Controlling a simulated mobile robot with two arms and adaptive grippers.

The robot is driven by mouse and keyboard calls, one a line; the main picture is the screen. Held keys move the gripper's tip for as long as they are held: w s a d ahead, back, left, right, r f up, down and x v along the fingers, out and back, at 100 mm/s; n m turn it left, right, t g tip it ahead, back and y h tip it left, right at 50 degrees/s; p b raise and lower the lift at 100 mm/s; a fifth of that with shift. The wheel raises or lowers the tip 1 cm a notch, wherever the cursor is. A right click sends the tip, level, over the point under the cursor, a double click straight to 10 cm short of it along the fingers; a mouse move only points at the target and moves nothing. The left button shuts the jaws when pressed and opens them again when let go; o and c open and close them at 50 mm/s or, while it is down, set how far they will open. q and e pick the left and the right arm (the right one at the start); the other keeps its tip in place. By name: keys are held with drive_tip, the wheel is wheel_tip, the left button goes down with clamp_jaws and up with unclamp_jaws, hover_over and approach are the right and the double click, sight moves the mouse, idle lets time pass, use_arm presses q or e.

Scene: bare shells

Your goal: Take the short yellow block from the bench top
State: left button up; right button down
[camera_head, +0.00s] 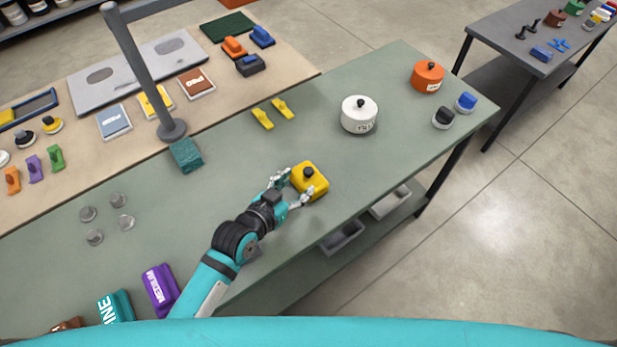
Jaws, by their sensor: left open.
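The short yellow block (318,186), with a black knob on top, sits on the green-grey bench top (235,210) near its right edge. My left gripper (291,189) is open, its two fingers reaching either side of the block. One finger is at the block's far left corner and the other at its near side. I cannot tell whether the fingers touch it. My right gripper is not in view.
A white lidded pot (359,118) and an orange pot (427,78) stand farther back. A grey post (150,85) and a teal block (186,156) are to the left. Purple (160,289) and teal labelled blocks lie near the front. The bench between is mostly clear.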

sight(306, 173)
use_arm(q)
drive_tip(key=shift+w+d, duration=0.1)
drive_tip(key=shift+w, duration=0.1)
drive_tip(key=shift+w+d+p, duration=0.15)
drive_tip(key=shift+w+p, duration=0.2)
drive_tip(key=p+x, duration=0.1)
drive_tip(key=x, duration=0.2)
drive_tip(key=shift+w, duration=0.25)
drive_tip(key=shift+w+d+f, duration=0.2)
drive_tip(key=shift+w+f, duration=0.05)
drive_tip(key=shift+w, duration=0.05)
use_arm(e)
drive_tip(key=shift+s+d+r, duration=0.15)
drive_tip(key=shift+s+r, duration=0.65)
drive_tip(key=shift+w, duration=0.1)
use_arm(q)
drive_tip(key=c, duration=1.1)
clamp_jaws()
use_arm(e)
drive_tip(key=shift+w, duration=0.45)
